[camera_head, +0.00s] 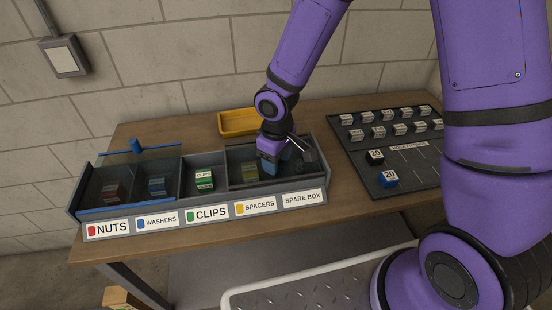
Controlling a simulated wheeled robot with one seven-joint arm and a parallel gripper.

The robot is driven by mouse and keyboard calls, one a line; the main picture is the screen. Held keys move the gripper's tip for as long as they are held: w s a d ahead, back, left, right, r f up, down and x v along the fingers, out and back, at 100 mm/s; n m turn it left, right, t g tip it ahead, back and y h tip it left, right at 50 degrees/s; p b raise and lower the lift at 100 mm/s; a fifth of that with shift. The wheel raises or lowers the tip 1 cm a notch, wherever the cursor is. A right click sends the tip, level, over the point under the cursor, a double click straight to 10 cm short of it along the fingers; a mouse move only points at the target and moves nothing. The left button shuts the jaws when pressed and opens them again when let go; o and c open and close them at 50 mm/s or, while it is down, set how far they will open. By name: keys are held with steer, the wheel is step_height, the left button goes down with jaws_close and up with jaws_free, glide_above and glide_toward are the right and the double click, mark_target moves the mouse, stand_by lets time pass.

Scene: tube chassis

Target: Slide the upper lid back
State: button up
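A long grey box (75,205) with labelled compartments stands on the table. A clear lid with a blue front edge (125,208) lies over the nuts and washers compartments, and a blue knob (137,145) stands at its back. A darker clear lid (240,150) lies over the spacers and spare box end. Which lid is the upper one I cannot tell. My gripper (270,163) points down over the right end, at or just above the darker lid. A blue part shows at its fingertips; whether it is gripped is unclear. The clips compartment (204,180) is uncovered.
A yellow tray (238,122) stands behind the box. A dark board (366,145) with several numbered blocks lies to the right. A wall switch box (65,56) hangs at the upper left. Bare table shows in front of the box.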

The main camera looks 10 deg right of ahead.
steer(key=shift+r, duration=0.1)
step_height(320, 180, up, 11)
steer(key=shift+f, duration=0.2)
stand_by(0.4)
steer(key=s+d+r+m+t, duration=0.5)
steer(key=s+d+r+m, duration=0.3)
steer(key=s+d+r, duration=1)
step_height(320, 180, up, 4)
steer(key=shift+s+f+m, duration=0.2)
steer(key=shift+f+m, duration=0.05)
steer(key=shift+m, duration=0.05)
stand_by(1.6)
